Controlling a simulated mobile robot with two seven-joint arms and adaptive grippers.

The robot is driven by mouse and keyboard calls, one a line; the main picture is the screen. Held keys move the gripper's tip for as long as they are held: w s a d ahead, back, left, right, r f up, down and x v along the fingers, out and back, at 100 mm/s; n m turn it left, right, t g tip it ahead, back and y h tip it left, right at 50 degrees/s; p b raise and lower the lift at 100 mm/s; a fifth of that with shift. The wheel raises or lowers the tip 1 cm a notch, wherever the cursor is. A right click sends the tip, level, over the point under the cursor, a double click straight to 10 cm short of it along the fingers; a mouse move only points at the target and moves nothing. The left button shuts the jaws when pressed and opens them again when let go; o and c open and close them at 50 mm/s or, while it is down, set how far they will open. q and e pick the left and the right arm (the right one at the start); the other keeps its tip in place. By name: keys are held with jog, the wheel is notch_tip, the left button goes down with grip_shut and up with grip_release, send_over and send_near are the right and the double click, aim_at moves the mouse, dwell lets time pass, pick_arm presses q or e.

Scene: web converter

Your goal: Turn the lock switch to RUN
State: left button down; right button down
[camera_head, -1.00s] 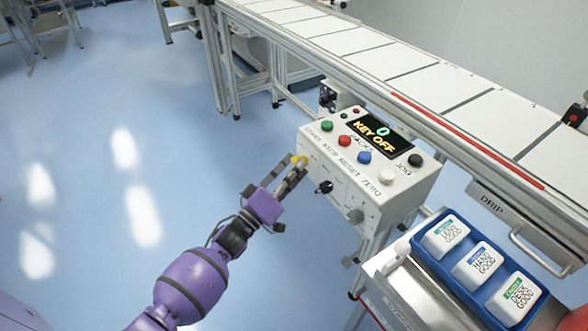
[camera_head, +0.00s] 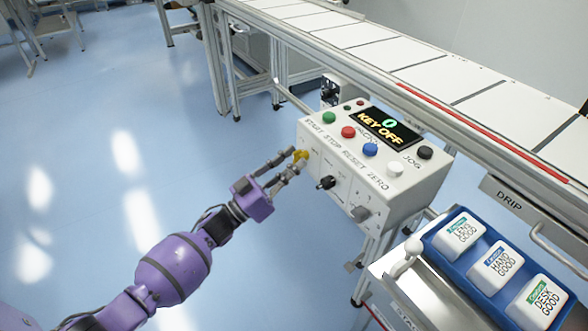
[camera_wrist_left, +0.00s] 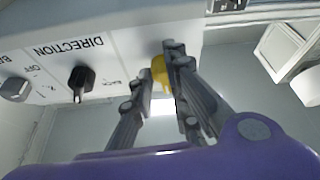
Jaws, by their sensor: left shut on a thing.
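The white control box (camera_head: 335,180) carries a yellow lock switch (camera_head: 301,155) low on the left end of its front face. The box's display (camera_head: 386,128) reads KEY OFF with a green 0. My left gripper (camera_head: 291,164) is shut on the yellow switch, reaching it from the left and front. In the left wrist view the yellow switch (camera_wrist_left: 160,72) shows between the grey fingertips, which partly cover it. The markings around the switch are hidden or too small to read. My right gripper is not in view.
A black DIRECTION knob (camera_wrist_left: 82,78) sits beside the switch. Coloured buttons line the box top, including a green one (camera_head: 329,118). A conveyor (camera_head: 430,70) runs behind. A blue tray (camera_head: 462,262) with white blocks stands at lower right.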

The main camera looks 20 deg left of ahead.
pick_arm(q)
jog(key=m+g+h+b, duration=0.1)
jog(key=m+g, duration=0.1)
jog(key=m, duration=0.2)
jog(key=m+g+h+b, duration=0.1)
jog(key=m+g, duration=0.1)
jog(key=m, duration=0.3)
jog(key=m+g+h+b, duration=0.1)
jog(key=m+h+b, duration=0.1)
jog(key=m, duration=0.3)
jog(key=shift+w+a+f+g, duration=0.1)
jog(key=shift+w+a+g, duration=0.2)
jog(key=shift+a+g, duration=0.1)
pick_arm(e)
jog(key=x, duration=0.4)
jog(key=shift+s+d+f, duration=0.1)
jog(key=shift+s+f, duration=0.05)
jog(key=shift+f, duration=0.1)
pick_arm(q)
jog(key=shift+m, duration=0.4)
jog(key=c, duration=1.8)
grip_release()
jog(key=shift+o, duration=0.6)
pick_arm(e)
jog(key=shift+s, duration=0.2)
